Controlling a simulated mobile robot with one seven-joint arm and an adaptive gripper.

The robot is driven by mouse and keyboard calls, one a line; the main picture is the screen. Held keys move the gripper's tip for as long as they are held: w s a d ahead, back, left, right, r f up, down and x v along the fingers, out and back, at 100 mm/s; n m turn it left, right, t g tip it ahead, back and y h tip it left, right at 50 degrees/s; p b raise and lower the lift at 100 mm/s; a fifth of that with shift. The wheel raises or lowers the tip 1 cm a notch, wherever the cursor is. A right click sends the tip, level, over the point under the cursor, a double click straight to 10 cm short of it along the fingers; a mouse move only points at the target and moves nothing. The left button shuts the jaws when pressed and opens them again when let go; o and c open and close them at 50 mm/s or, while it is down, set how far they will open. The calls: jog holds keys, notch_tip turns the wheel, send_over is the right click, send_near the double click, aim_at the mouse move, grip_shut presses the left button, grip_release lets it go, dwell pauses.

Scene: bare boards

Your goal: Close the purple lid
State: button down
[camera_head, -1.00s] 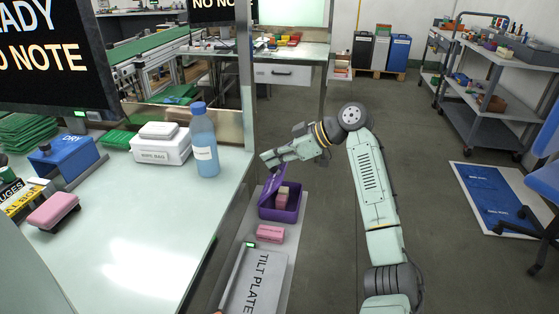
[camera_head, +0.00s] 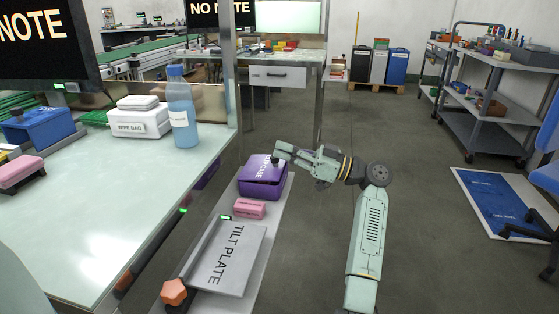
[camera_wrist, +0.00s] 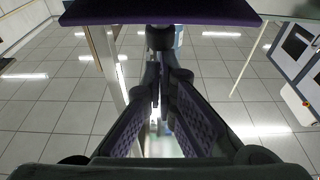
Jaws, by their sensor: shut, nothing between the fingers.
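The purple case (camera_head: 260,188) stands on the grey shelf beside the workbench. Its purple lid (camera_head: 258,166) is swung down over the box and looks nearly flat, with lettering facing up. A dark line shows under its front edge; I cannot tell whether it is fully shut. The inside of the case is hidden. My gripper (camera_head: 281,154) is at the lid's right far edge, close to or touching it. In the wrist view my gripper (camera_wrist: 160,78) is shut and empty, and the lid's edge (camera_wrist: 160,12) spans the top.
A pink block (camera_head: 250,208) and the grey tilt plate (camera_head: 228,257) with an orange knob (camera_head: 174,291) lie nearer on the shelf. A blue bottle (camera_head: 183,110) and a white box (camera_head: 140,120) stand on the bench at left.

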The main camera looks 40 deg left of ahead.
jog(key=shift+w+d+f+g+y+b, duration=0.1)
jog(key=shift+d+f+g+y+b, duration=0.1)
jog(key=shift+f+y+b, duration=0.35)
jog(key=shift+d+f+g+y+b, duration=0.15)
jog(key=shift+f+g+b, duration=0.1)
jog(key=shift+b, duration=0.45)
